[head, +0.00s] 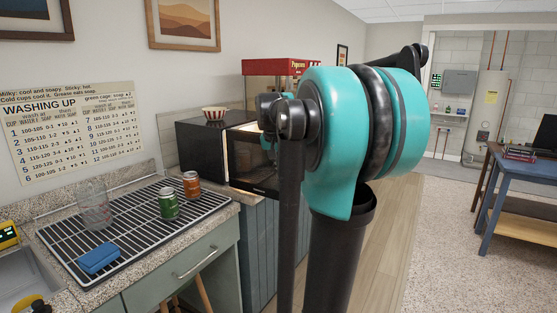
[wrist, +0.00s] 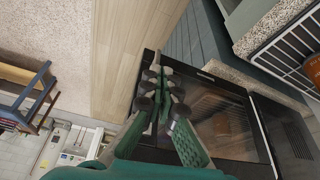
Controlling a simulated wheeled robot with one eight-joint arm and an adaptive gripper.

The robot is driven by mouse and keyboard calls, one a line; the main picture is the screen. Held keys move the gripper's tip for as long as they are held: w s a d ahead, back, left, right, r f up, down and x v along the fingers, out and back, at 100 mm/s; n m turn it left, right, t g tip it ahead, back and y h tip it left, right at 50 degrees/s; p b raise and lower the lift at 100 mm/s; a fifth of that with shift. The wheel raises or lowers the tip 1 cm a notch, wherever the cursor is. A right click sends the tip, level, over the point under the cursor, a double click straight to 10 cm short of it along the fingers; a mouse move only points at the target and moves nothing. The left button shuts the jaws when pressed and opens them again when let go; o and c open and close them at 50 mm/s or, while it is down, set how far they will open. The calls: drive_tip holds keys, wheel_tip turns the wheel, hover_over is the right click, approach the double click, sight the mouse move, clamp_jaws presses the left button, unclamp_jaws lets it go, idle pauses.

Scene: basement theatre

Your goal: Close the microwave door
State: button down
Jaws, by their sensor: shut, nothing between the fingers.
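The black microwave (head: 205,150) stands on the counter in the head view. Its door (head: 252,165), with a dark window, stands partly open, and a lit strip of the interior shows above and beside it. In the wrist view the door (wrist: 225,125) fills the lower right, with a pale gap between it and the microwave body (wrist: 290,135). My gripper (wrist: 168,85) is shut and empty, its fingers over the door's left part in that view. I cannot tell whether they touch it. In the head view my arm hides most of my gripper and the door's right part.
A striped bowl (head: 215,113) sits on the microwave. A red popcorn machine (head: 280,67) is behind. A blue table (head: 510,170) stands right; the floor between is clear.

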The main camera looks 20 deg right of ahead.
drive_tip(key=shift+w+d+f, duration=0.15)
drive_tip(key=shift+w+d, duration=1.2)
drive_tip(key=shift+w, duration=0.25)
